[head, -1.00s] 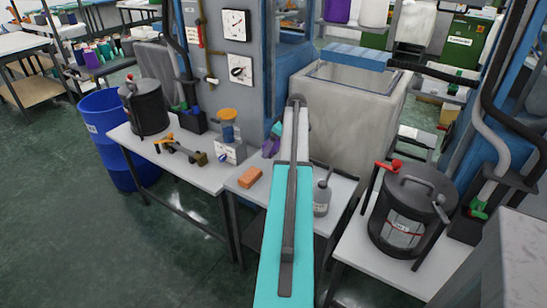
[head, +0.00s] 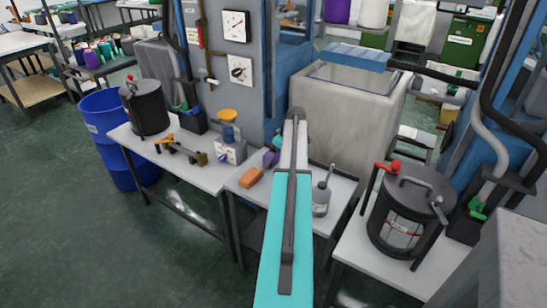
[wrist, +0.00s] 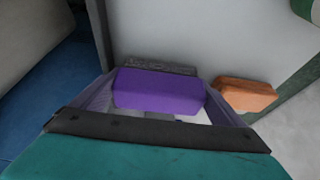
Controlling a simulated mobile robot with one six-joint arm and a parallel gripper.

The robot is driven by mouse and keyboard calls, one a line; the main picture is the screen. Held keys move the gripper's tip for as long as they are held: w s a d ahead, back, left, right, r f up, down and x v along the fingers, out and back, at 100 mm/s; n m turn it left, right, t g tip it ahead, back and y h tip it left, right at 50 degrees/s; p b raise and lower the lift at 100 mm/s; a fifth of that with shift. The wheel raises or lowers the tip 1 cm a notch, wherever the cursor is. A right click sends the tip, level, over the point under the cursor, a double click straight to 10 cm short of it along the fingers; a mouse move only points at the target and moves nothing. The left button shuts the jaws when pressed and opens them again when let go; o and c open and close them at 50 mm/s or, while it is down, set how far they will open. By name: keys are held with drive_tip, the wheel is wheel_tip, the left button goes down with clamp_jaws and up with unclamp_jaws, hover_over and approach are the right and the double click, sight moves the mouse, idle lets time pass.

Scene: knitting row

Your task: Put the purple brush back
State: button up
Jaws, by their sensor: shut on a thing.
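The purple brush (wrist: 158,91) is between the fingers of my gripper (wrist: 160,108) in the wrist view. My gripper is shut on it, above or at the light table top; I cannot tell if the brush touches the table. A dark strip, perhaps its bristles, shows along its far side. In the head view the purple brush (head: 270,157) shows only partly, beside the orange block, with my arm hiding the rest. The fingertips are hidden there.
The orange block (head: 250,177) lies just left of the brush on the small table (head: 340,190); it also shows in the wrist view (wrist: 243,94). A large pale tank (head: 350,110) stands behind. A lidded black pot (head: 405,215) is at right.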

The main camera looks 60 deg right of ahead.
drive_tip(key=shift+f, duration=0.2)
drive_tip(key=o, duration=0.7)
drive_tip(key=b+v, duration=0.2)
drive_tip(key=v, duration=1)
drive_tip(key=shift+r, duration=0.25)
idle(0.6)
